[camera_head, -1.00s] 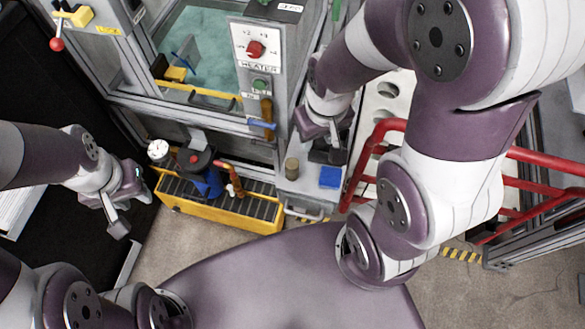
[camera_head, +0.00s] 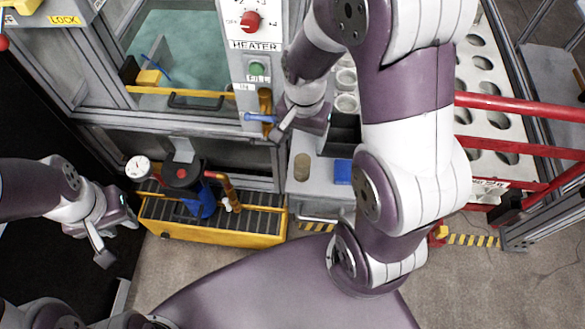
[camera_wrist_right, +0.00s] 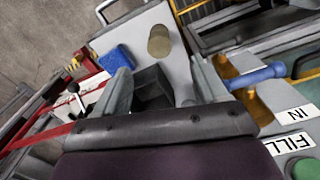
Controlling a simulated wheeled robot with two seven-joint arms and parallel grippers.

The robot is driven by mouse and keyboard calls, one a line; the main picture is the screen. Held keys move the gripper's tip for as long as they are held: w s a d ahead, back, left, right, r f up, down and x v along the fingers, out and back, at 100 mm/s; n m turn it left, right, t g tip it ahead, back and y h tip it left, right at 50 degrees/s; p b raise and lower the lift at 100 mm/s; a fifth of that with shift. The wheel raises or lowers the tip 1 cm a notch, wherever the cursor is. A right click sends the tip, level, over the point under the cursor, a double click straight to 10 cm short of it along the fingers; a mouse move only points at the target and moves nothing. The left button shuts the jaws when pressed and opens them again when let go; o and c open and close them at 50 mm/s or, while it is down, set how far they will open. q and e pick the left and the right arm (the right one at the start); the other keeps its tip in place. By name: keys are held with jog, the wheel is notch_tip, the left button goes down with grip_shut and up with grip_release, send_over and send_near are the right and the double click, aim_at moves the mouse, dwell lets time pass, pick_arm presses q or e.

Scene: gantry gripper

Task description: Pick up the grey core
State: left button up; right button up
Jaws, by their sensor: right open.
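A short brownish-grey cylinder, which looks like the grey core (camera_head: 301,167), stands upright on the light grey ledge (camera_head: 318,190). It also shows in the right wrist view (camera_wrist_right: 159,41), ahead of and between the fingers. My right gripper (camera_head: 279,134) is above and behind the core in the head view, near the blue valve handle. In the right wrist view its two fingers (camera_wrist_right: 160,82) are apart with nothing between them. My left gripper (camera_head: 112,243) hangs at the left, away from the core; its finger gap is unclear.
A blue block (camera_head: 343,172) lies right of the core, with a black bin (camera_head: 345,133) behind it. The blue-handled valve (camera_head: 262,117) and heater panel (camera_head: 252,45) are close to my right gripper. A yellow tray (camera_head: 215,235) with a pump stands left; red rails (camera_head: 530,108) are right.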

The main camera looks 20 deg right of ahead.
aim_at(302, 161)
jog(key=shift+s+d+f+b, duration=0.15)
jog(key=shift+s+f, duration=0.1)
jog(key=shift+f, duration=0.3)
jog(key=shift+s+d+f+b, duration=0.15)
jog(key=shift+s+f, duration=0.05)
jog(key=shift+f, duration=0.35)
jog(key=f+b, duration=0.1)
jog(key=f, duration=0.2)
jog(key=f+b, duration=0.1)
jog(key=f, duration=0.2)
jog(key=w+f+b, duration=0.1)
jog(key=f, duration=0.3)
jog(key=shift+a+f, duration=0.1)
jog(key=shift+a, duration=0.1)
pick_arm(q)
notch_tip(302, 161, down, 4)
jog(key=shift+s+d+r, duration=0.15)
jog(key=shift+r, duration=0.05)
pick_arm(e)
jog(key=shift+s, duration=0.1)
jog(key=c, duration=1.1)
